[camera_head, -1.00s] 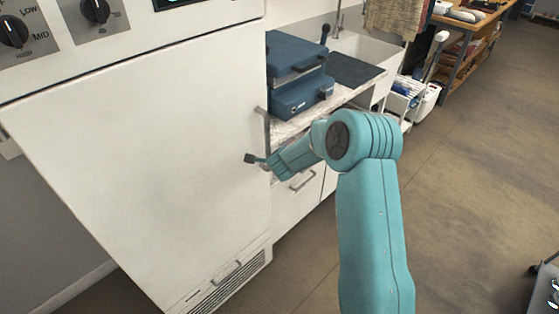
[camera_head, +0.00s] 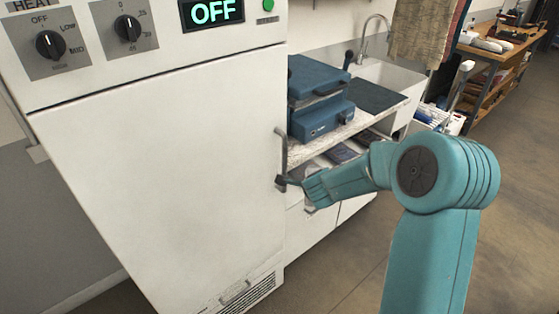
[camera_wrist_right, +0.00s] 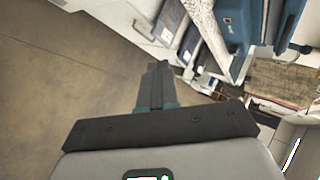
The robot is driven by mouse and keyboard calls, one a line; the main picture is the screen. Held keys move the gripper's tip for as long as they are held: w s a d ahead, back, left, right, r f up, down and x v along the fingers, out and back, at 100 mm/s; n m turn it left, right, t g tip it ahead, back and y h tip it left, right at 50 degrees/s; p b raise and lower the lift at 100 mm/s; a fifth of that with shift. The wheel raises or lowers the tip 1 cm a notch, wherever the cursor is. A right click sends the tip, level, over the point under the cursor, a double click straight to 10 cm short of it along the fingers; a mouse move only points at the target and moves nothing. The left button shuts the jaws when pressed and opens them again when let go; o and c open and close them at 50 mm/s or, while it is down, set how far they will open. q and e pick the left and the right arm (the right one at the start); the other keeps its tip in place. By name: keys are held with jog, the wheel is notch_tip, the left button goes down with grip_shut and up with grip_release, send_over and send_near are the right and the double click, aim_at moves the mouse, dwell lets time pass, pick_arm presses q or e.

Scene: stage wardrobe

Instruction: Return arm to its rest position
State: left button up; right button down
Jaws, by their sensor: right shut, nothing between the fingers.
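My right arm (camera_head: 430,200) is teal and comes in from the lower right, reaching left toward a white cabinet (camera_head: 160,180). Its dark gripper (camera_head: 284,181) is small in the head view, beside the lower end of the cabinet door's vertical handle (camera_head: 281,148). I cannot tell whether it touches the handle. In the right wrist view the gripper's fingers (camera_wrist_right: 157,70) are together and empty, pointing over the floor. The cabinet door looks closed. My left gripper is not in view.
A blue press (camera_head: 318,97) stands on the counter right of the cabinet, before a sink (camera_head: 385,72). A wooden shelf unit (camera_head: 495,70) stands farther back. Floor (camera_head: 525,190) at right is clear.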

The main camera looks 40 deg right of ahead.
jog(key=s+a+f+m+g+y, duration=0.2)
jog(key=s+a+f+m+y, duration=0.2)
jog(key=a+f+m, duration=0.7)
jog(key=s+a+f+m+g+y, duration=0.3)
jog(key=a+f+m+y, duration=0.25)
jog(key=a+m, duration=0.6)
jog(key=s+a+f+m, duration=0.4)
jog(key=a+m, duration=0.3)
jog(key=m, duration=0.5)
jog(key=s+a+f+m+g, duration=0.1)
jog(key=s+a+f+m, duration=0.3)
jog(key=m, duration=0.9)
jog(key=s+a, duration=0.3)
jog(key=shift+s+a+g+y, duration=0.15)
jog(key=shift+a+g+y, duration=0.15)
jog(key=shift+a+y, duration=0.05)
jog(key=shift+r, duration=0.1)
